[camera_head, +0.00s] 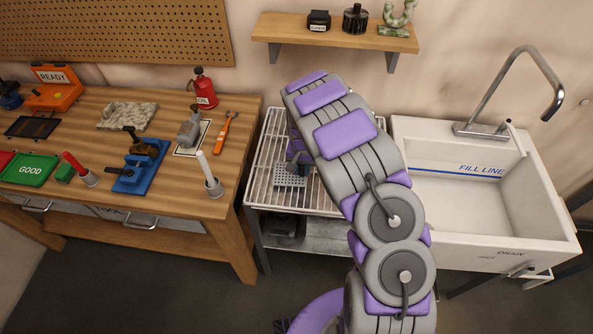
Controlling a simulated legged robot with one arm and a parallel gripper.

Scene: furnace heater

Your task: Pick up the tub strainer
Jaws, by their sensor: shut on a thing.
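The tub strainer (289,180) is a small grey piece with rows of holes, over the white wire rack between the workbench and the sink. My gripper (298,158) is at its upper edge, shut on it. My purple and grey arm hides most of the gripper and part of the strainer. I cannot tell whether the strainer touches the rack or is just above it.
The wire rack (263,180) is otherwise bare where visible. The white sink (455,215) with a tall faucet (510,80) stands right. The wooden workbench (110,175) at left holds tools and a red oil can (204,90). A shelf (335,37) hangs above.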

